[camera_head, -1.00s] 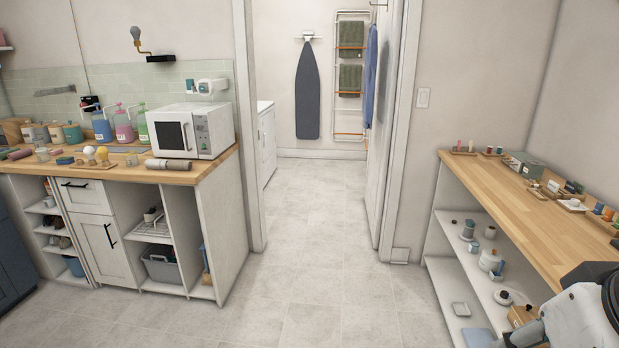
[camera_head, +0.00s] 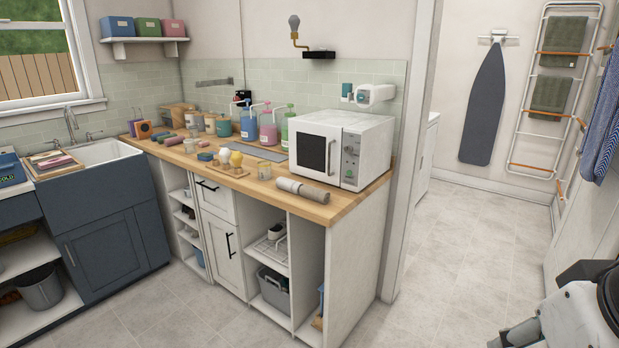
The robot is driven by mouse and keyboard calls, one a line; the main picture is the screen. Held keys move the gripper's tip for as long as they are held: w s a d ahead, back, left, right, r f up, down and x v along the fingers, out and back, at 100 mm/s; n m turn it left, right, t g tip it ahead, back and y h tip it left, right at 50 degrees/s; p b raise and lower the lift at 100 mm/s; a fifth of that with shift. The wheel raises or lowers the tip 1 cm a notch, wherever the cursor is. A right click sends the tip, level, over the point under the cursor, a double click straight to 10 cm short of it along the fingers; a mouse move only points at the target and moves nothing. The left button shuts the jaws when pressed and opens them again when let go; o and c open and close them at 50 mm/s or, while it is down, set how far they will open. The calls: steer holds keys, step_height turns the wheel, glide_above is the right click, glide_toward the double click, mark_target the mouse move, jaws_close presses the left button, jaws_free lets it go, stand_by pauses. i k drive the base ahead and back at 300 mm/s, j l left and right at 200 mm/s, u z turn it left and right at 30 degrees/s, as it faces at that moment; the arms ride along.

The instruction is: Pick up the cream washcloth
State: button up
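I cannot make out a cream washcloth for certain. Folded flat items (camera_head: 52,162) lie in a tray beside the sink at the far left, too small to identify. Part of my arm shows at the lower right. My gripper's fingers are not visible.
The wooden counter (camera_head: 335,207) carries a microwave (camera_head: 340,148), pump bottles (camera_head: 267,130) and jars. A sink (camera_head: 95,155) is at the left. Green towels (camera_head: 550,93) hang on a rack beyond the doorway. The tiled floor (camera_head: 420,270) ahead is clear.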

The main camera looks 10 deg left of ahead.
mark_target(43, 157)
steer(key=i+j+u, duration=0.2)
steer(key=i+u, duration=0.6)
steer(key=i, duration=0.15)
steer(key=i+u, duration=0.4)
steer(key=i+l+u, duration=0.4)
steer(key=i, duration=0.15)
steer(key=i+u, duration=0.4)
steer(key=i, duration=1.8)
